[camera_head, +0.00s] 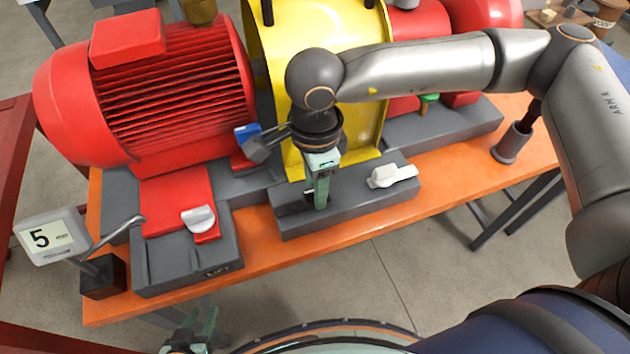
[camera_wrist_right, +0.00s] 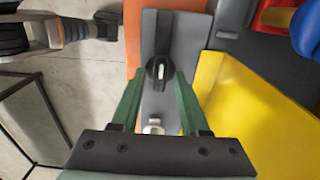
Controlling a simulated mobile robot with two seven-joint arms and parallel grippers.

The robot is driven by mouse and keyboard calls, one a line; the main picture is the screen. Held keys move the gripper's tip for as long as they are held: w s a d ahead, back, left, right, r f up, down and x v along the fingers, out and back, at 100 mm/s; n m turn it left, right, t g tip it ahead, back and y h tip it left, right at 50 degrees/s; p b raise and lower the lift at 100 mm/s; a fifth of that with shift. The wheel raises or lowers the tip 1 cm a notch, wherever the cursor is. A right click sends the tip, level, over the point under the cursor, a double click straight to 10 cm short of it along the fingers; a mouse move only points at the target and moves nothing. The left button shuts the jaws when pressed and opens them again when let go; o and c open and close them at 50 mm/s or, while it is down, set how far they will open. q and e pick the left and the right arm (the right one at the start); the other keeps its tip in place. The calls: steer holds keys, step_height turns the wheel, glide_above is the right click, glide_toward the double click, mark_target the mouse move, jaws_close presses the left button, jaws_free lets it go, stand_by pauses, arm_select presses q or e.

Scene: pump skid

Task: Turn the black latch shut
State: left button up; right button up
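The black latch (camera_wrist_right: 158,70) shows in the right wrist view as a round black knob with a pale mark, on a grey block (camera_wrist_right: 183,45). In the head view my right gripper (camera_head: 318,203) covers most of it, pointing down at the grey block (camera_head: 345,207) before the yellow guard. My right gripper's green fingers (camera_wrist_right: 156,75) are apart, their tips near either side of the knob; I cannot tell whether they touch it. My left gripper (camera_head: 200,322) is low at the bottom edge, away from the skid, fingers apart and empty, partly cut off.
A white latch (camera_head: 392,175) is right of my right gripper; another pale latch (camera_head: 199,218) is on the left block. The red motor (camera_head: 165,85), yellow guard (camera_head: 360,120) and a display (camera_head: 50,237) stand around. Open floor lies in front of the orange base (camera_head: 270,245).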

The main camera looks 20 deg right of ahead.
jaws_close()
stand_by(1.2)
